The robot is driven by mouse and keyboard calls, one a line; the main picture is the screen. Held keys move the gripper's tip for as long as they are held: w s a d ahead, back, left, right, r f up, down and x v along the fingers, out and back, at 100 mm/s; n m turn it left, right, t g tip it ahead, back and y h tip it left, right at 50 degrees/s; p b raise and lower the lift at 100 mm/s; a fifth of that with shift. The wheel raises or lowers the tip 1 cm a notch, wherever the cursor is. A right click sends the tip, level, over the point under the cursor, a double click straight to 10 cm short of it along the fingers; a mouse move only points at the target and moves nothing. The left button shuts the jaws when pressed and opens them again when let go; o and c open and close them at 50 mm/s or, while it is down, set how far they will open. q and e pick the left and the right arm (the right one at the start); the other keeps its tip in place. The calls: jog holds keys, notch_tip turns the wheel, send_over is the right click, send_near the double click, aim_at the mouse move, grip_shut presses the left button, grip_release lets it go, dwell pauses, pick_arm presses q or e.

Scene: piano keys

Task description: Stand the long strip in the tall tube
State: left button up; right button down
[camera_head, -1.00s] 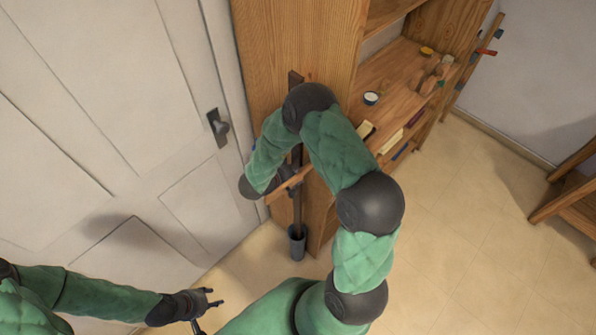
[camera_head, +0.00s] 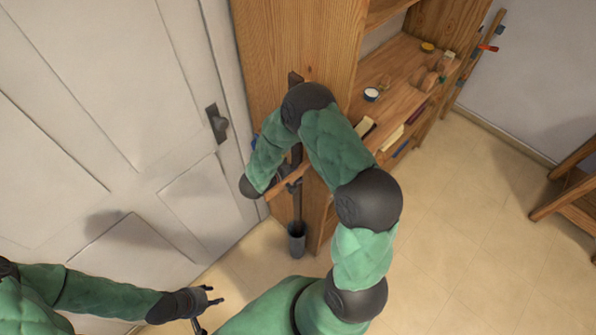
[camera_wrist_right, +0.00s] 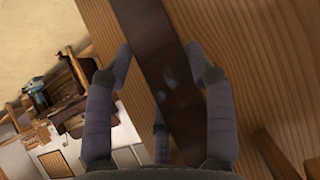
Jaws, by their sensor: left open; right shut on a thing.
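The long strip (camera_head: 297,205) is dark and narrow and stands nearly upright along the side of the wooden shelf unit. My right arm hides its middle; its top end shows above the arm. Its lower end runs to the mouth of the tall tube (camera_head: 297,244), a dark grey cylinder by the unit's foot, and appears to go inside. My right gripper (camera_head: 288,177), partly hidden, is shut on the strip; in the right wrist view the strip (camera_wrist_right: 160,65) passes between its fingers (camera_wrist_right: 160,65). My left gripper (camera_head: 213,298) is open and empty at lower left.
The shelf unit (camera_head: 262,60) stands beside a white door with a dark handle (camera_head: 216,122). A wooden bar (camera_head: 268,190) juts out near the right gripper. Small items lie on its shelf. A wooden piece of furniture (camera_head: 570,195) stands far right; the floor between is clear.

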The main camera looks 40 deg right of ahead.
jog(key=shift+w+d, duration=0.15)
jog(key=shift+d, duration=0.65)
dwell(0.4)
jog(key=shift+c, duration=1.8)
grip_release()
jog(key=v, duration=0.7)
jog(key=shift+a, duration=0.2)
jog(key=shift+r, duration=0.2)
notch_tip(320, 180, up, 9)
jog(key=p, duration=0.9)
jog(key=shift+r+p, duration=0.35)
jog(key=shift+p, duration=0.15)
